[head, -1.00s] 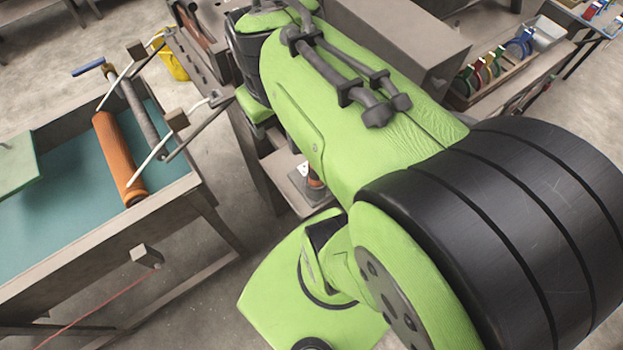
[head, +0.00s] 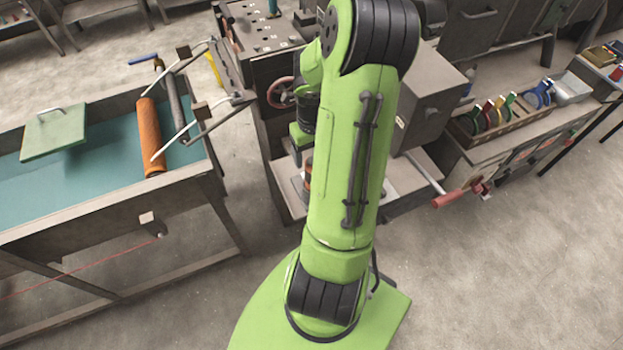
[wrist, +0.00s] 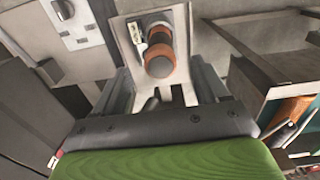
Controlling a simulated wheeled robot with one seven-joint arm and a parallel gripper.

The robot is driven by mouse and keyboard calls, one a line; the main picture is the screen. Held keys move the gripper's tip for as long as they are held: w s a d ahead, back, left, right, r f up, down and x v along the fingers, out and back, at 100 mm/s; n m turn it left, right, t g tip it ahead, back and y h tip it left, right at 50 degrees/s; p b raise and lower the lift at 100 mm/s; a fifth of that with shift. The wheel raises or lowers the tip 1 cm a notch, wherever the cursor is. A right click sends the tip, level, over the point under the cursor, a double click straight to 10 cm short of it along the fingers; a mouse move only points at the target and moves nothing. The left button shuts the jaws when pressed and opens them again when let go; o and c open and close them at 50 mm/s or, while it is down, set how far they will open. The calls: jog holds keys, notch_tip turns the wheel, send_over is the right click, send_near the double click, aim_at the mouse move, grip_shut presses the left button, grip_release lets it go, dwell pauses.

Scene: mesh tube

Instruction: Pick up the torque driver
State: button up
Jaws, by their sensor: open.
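An upright orange-and-dark, handle-like thing, which looks like the torque driver (wrist: 160,58), stands on a light grey shelf (wrist: 188,92) in the wrist view. My gripper (wrist: 163,82) is open, with one finger on either side of the lower picture, and the driver appears between and beyond them. Nothing is held. In the head view, a sliver of the orange-and-dark driver (head: 308,172) shows at the left edge of my arm, below my wrist; the rest is hidden. I cannot tell the exact gap between fingers and driver.
The shelf belongs to a grey machine (head: 262,85) with a reddish handwheel (head: 280,92). A teal-bedded table with an orange roller (head: 151,135) stands left. A red-handled lever (head: 450,199) sticks out right, by a bench with a tray of coloured rings (head: 490,118). Floor is clear in front.

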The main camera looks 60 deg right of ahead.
aim_at(312, 161)
notch_tip(312, 161, down, 7)
jog(key=shift+w+d+r, duration=0.1)
jog(key=shift+r, duration=0.1)
jog(key=shift+c, duration=1.4)
jog(key=c, duration=1)
